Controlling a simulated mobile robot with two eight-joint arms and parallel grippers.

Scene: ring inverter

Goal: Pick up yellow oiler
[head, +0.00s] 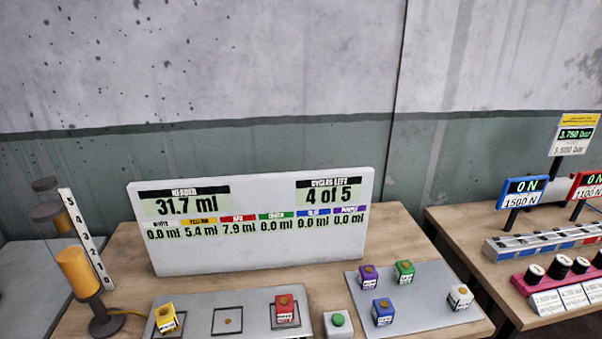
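The yellow oiler (166,318) is a small yellow block with a white label on its front. It sits at the left end of a grey plate (250,300) on the wooden table, near the bottom of the head view. Neither of my grippers shows in the head view.
A red oiler (285,310) sits on the same plate, with an empty marked square between. A white display board (255,222) stands behind. A yellow cylinder with a scale (78,270) stands left. Purple (368,277), green (404,271), blue (383,311) and white (460,297) oilers are right.

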